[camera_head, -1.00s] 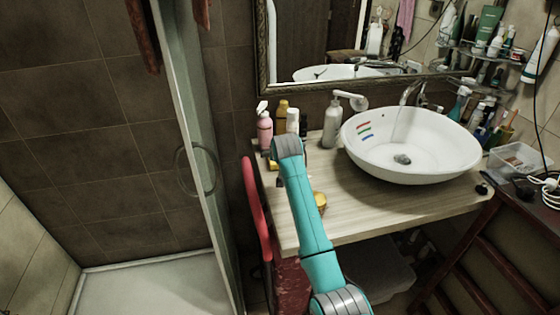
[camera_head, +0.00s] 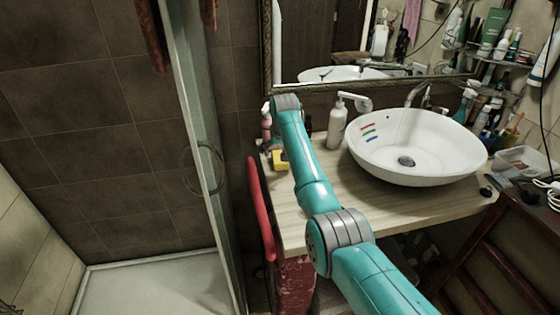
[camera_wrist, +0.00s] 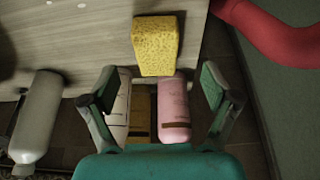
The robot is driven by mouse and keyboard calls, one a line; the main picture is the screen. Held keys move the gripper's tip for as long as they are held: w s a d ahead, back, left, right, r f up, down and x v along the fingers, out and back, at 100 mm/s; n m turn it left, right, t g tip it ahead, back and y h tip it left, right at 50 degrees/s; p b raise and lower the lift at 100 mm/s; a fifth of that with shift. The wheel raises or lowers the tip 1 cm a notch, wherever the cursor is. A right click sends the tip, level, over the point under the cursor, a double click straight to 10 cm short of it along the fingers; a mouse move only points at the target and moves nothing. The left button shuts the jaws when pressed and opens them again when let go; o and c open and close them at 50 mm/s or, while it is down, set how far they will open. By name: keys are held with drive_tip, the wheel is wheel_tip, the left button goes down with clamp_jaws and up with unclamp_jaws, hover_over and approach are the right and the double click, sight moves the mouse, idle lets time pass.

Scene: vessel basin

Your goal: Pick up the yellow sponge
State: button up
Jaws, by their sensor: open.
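The yellow sponge (camera_wrist: 155,45) lies on the wooden counter (camera_wrist: 60,30) in the wrist view, at top centre. It shows partly in the head view (camera_head: 280,158), left of my arm. My gripper (camera_wrist: 158,78) is open and empty in the wrist view. Its fingers are spread left and right, and the sponge is beyond the tips, roughly centred between them. In the head view my gripper is hidden behind my arm.
A pink bottle (camera_wrist: 174,105) stands close to the sponge, between the finger lines, with other bottles beside it. A pale dispenser bottle (camera_wrist: 37,118) is at left. A red object (camera_wrist: 275,30) is at right. The white basin (camera_head: 420,150) stands on the counter's right side.

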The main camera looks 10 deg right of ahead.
drive_tip(key=x, duration=0.4)
drive_tip(key=shift+s+d+f, duration=0.15)
drive_tip(key=shift+s+d, duration=0.05)
drive_tip(key=shift+s, duration=0.1)
drive_tip(key=shift+x, duration=0.85)
drive_tip(key=c, duration=0.8)
